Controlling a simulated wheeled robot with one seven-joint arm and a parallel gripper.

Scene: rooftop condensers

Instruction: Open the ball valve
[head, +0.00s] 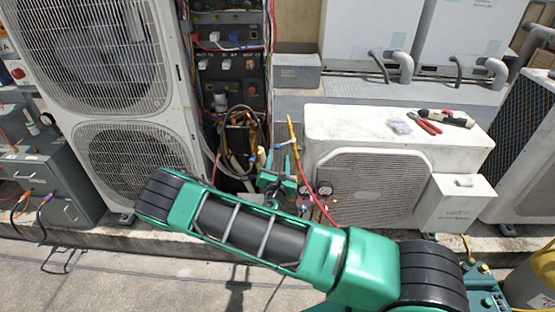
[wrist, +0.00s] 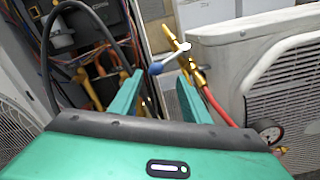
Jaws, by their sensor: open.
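In the head view the valve (head: 293,142) stands just above my gripper (head: 278,178). In the wrist view my gripper (wrist: 158,92) is open, with its green fingers apart. The lever's blue end shows between and just beyond the fingertips. I cannot tell whether they touch it.
A red hose (head: 318,202) and gauges (head: 325,189) hang beside the valve on the right. The small white condenser (head: 400,130) carries loose tools (head: 430,124). The open wiring cabinet (head: 228,70) stands left. Concrete floor (head: 150,275) in front is mostly clear.

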